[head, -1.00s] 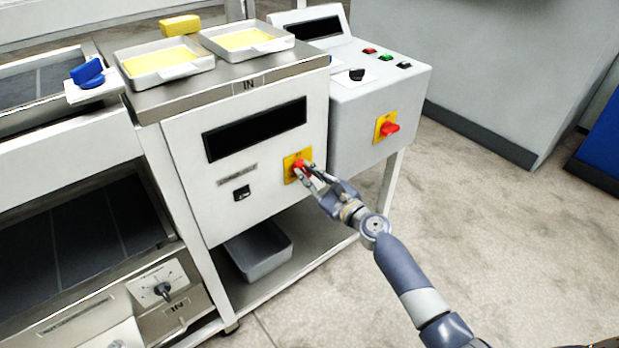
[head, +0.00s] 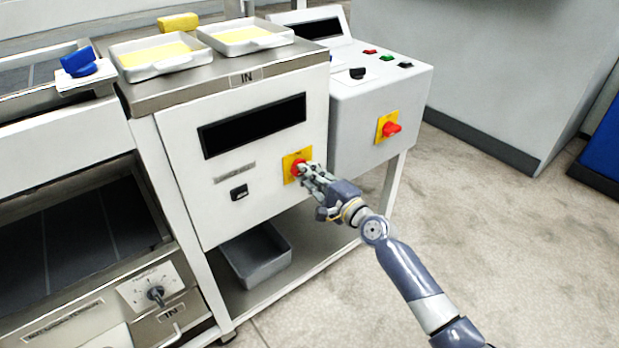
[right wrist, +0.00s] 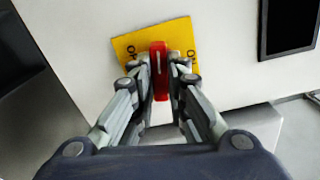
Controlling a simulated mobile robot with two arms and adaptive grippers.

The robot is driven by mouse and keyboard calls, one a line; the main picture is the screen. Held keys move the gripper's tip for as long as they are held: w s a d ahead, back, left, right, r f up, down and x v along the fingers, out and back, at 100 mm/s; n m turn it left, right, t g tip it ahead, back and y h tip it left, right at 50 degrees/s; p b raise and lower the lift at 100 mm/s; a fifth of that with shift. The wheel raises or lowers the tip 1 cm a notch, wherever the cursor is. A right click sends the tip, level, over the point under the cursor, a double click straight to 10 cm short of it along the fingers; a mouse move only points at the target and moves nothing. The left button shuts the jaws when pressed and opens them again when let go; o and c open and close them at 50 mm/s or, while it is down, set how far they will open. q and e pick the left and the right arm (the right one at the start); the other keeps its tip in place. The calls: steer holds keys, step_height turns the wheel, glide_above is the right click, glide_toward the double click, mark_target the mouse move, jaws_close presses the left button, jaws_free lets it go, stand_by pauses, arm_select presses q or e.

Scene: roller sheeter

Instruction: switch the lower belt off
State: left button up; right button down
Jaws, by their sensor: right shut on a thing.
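A rotary switch with a red handle (head: 298,168) on a yellow plate (head: 290,178) sits on the white front panel, below and right of a black display. My right gripper (head: 311,175) is at this switch in the head view. In the right wrist view, the red handle (right wrist: 159,70) stands between my fingertips (right wrist: 159,84), and they are shut on it. The yellow plate (right wrist: 127,44) looks tilted relative to the handle there. Its lettering is partly covered and hard to read. My left gripper is not in view.
A second red switch (head: 391,129) is on the grey control box to the right. Two white trays (head: 140,72) with yellow contents stand on the metal top. A black rocker switch (head: 239,192) is left of the held switch. Open floor (head: 510,200) lies at right.

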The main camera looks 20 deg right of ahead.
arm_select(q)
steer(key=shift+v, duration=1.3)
arm_select(e)
steer(key=shift+f+n, duration=0.1)
steer(key=shift+n, duration=1.1)
steer(key=c, duration=1.6)
jaws_free()
steer(key=shift+s, duration=0.1)
steer(key=v, duration=1.2)
